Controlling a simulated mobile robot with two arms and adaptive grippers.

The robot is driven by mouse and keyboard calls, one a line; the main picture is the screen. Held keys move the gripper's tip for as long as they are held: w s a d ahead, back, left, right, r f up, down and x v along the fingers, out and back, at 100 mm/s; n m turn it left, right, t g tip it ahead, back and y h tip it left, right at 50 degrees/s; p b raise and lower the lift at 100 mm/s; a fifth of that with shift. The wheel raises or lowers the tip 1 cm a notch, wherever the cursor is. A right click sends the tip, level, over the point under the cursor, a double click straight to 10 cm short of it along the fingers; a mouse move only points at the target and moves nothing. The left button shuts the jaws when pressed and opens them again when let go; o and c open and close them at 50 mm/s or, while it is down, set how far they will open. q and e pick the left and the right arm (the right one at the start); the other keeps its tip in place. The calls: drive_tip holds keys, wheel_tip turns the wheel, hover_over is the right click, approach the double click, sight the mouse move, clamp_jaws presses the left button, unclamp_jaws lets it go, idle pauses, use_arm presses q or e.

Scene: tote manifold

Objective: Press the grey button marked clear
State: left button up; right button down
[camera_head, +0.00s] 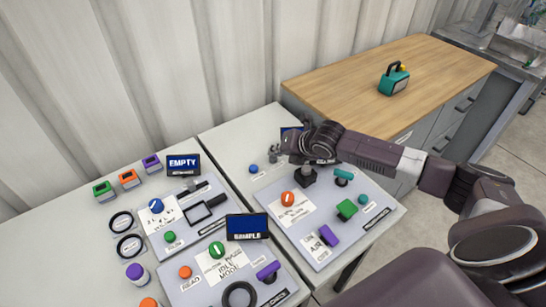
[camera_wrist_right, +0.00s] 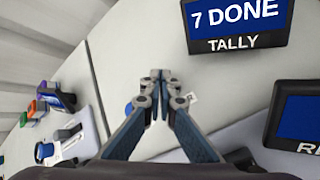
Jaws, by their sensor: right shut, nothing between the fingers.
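My right gripper (camera_head: 274,154) is shut and empty, low over the white table behind the right-hand panel. In the right wrist view its fingertips (camera_wrist_right: 160,78) are together, pointing at the pale tabletop below the tally screen (camera_wrist_right: 236,22), which reads "7 DONE". A small white label (camera_wrist_right: 193,97) shows just right of the fingers, its text too small to read. I cannot make out the grey clear button; the fingers may hide it. Whether the fingertips touch anything is unclear. A blue knob (camera_head: 253,168) is left of the gripper, partly behind a finger in the wrist view (camera_wrist_right: 130,108). My left gripper is not in view.
Left panels hold more controls and screens reading "EMPTY" (camera_head: 183,162) and "SAMPLE" (camera_head: 247,226). A wooden-topped cabinet (camera_head: 340,85) stands behind.

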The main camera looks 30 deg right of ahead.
sight(275, 158)
drive_tip(key=shift+f, duration=0.55)
idle(0.5)
idle(0.4)
drive_tip(key=shift+r+p, duration=0.9)
drive_tip(key=shift+r, duration=0.1)
wheel_tip(275, 158, up, 5)
drive_tip(key=p, duration=0.5)
idle(0.4)
